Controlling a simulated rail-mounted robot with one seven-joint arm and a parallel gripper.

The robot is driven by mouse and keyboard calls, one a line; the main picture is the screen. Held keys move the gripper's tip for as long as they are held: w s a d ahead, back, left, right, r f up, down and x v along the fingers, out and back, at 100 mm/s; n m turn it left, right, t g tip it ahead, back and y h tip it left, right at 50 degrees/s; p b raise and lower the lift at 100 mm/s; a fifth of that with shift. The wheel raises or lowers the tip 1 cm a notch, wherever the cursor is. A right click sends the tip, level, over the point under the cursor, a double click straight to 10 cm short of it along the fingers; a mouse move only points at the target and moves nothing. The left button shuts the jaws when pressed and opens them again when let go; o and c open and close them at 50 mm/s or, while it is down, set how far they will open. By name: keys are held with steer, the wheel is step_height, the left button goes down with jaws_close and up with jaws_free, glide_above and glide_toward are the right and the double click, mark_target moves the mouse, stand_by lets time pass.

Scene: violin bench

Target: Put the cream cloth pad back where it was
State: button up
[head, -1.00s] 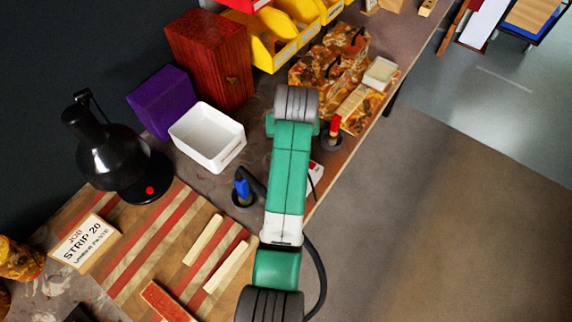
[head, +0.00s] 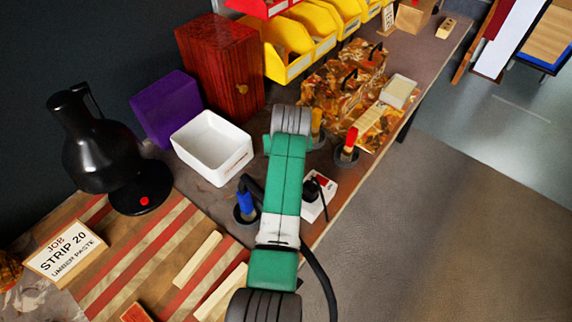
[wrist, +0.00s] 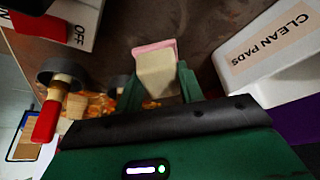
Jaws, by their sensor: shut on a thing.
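In the wrist view a cream cloth pad (wrist: 157,76) with a pink edge sits between the green fingers of my gripper (wrist: 158,88). My gripper is shut on it. The pad appears to be held above the brown bench top. A white bin labelled CLEAN PADS (wrist: 262,58) is to the right of the pad, apart from it. In the head view the white bin (head: 235,165) stands left of my arm and looks empty from here. My arm hides the gripper and the pad in the head view.
A white switch box (head: 318,195) lies near the bench edge. A red-handled tool (head: 351,138) and a blue-handled tool (head: 244,196) stand in round holders beside my arm. A purple block (head: 167,108), red wooden box (head: 222,65) and black pot (head: 98,145) line the back.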

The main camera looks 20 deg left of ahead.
step_height(320, 180, down, 5)
steer(key=shift+s+r+b, duration=0.1)
steer(key=shift+r+b, duration=0.1)
steer(key=shift+b, duration=0.55)
steer(key=shift+r, duration=0.15)
steer(key=o, duration=0.9)
steer(key=shift+o, duration=0.2)
steer(key=shift+r, duration=0.2)
steer(key=p+v, duration=0.5)
steer(key=v, duration=0.6)
steer(key=shift+r, duration=0.3)
